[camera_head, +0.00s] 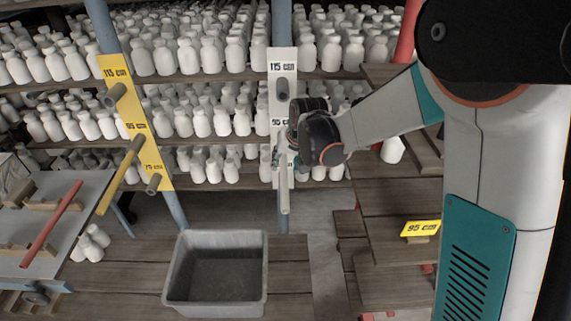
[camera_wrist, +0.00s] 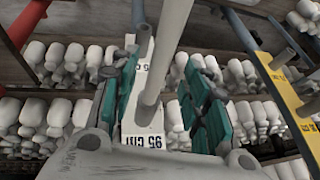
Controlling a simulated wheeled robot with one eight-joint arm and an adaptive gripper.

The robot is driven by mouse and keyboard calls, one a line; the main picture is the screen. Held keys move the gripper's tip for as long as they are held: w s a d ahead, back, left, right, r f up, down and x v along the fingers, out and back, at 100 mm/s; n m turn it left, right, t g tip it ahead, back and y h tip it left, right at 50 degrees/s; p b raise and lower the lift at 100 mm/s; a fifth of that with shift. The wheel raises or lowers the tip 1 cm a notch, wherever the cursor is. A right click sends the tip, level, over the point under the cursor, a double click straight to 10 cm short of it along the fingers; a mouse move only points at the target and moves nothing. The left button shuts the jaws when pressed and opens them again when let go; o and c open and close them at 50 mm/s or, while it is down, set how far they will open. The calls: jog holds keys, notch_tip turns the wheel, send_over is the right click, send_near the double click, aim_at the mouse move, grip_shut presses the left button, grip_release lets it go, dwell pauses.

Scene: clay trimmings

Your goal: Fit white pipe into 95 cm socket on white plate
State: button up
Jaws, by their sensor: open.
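The white plate (camera_head: 282,62) hangs on the middle blue post and bears 115 cm and 95 cm labels. The white pipe (camera_head: 284,187) sticks out from it below the 95 cm label, its free end toward the head camera. In the wrist view the pipe (camera_wrist: 166,52) meets the plate (camera_wrist: 131,125) right beside the 95 cm label, which appears upside down; it looks seated in that socket. My gripper (camera_wrist: 160,105) is open, with its teal-padded fingers on either side of the pipe and gaps between. In the head view my arm partly hides the 95 cm area.
A yellow plate (camera_head: 117,73) on the left post holds a yellow pipe (camera_head: 121,175). A red pipe (camera_head: 52,223) lies on the left table. A grey bin (camera_head: 214,299) stands below. A yellow 95 cm sign (camera_head: 420,228) is at right. Shelves of white bottles stand behind.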

jog(key=v, duration=1)
